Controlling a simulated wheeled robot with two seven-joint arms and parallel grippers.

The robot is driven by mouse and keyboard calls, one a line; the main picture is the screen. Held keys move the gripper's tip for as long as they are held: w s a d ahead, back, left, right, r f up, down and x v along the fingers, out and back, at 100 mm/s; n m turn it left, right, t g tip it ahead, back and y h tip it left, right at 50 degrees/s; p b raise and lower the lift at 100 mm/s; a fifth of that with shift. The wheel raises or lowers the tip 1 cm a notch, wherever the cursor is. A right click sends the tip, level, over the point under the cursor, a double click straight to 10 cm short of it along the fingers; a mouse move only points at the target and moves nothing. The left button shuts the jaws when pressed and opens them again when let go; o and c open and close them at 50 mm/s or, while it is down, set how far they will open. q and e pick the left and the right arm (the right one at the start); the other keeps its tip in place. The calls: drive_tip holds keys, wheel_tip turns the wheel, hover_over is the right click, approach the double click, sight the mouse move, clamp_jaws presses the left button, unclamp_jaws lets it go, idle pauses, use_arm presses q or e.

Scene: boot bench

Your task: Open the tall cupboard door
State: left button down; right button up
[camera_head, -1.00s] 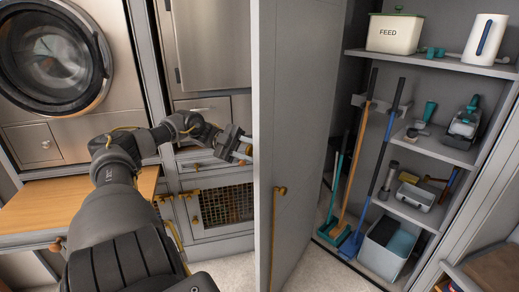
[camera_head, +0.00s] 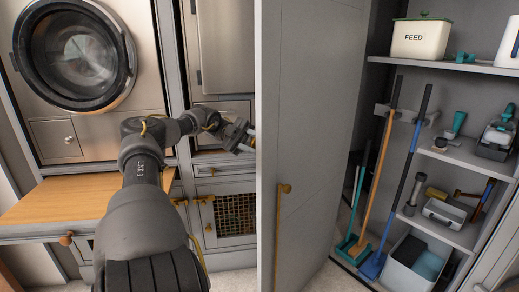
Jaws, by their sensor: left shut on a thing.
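The tall cupboard door (camera_head: 318,120) is a grey panel standing wide open. A brass knob and long vertical bar (camera_head: 279,230) are on its visible face. My left gripper (camera_head: 245,139) is at the left edge of the door, on the far side from the cupboard's inside. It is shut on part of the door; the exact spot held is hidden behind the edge. The tall cupboard (camera_head: 385,62) stands open to the right, its shelves in view. My right gripper is not in view.
Inside are a FEED tin (camera_head: 420,38), a broom (camera_head: 376,185), a blue-headed mop (camera_head: 400,185) and a grey bin (camera_head: 412,268). To the left are a front-loading washer (camera_head: 75,55), a wooden worktop (camera_head: 80,195) and a mesh-fronted cabinet (camera_head: 228,214).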

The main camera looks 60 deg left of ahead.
use_arm(q)
drive_tip(key=shift+f, duration=0.3)
drive_tip(key=c, duration=1.3)
unclamp_jaws()
drive_tip(key=shift+s, duration=0.15)
drive_tip(key=o, duration=0.3)
drive_tip(key=shift+s+a+r, duration=0.1)
drive_tip(key=shift+a, duration=0.15)
drive_tip(key=shift+d, duration=0.15)
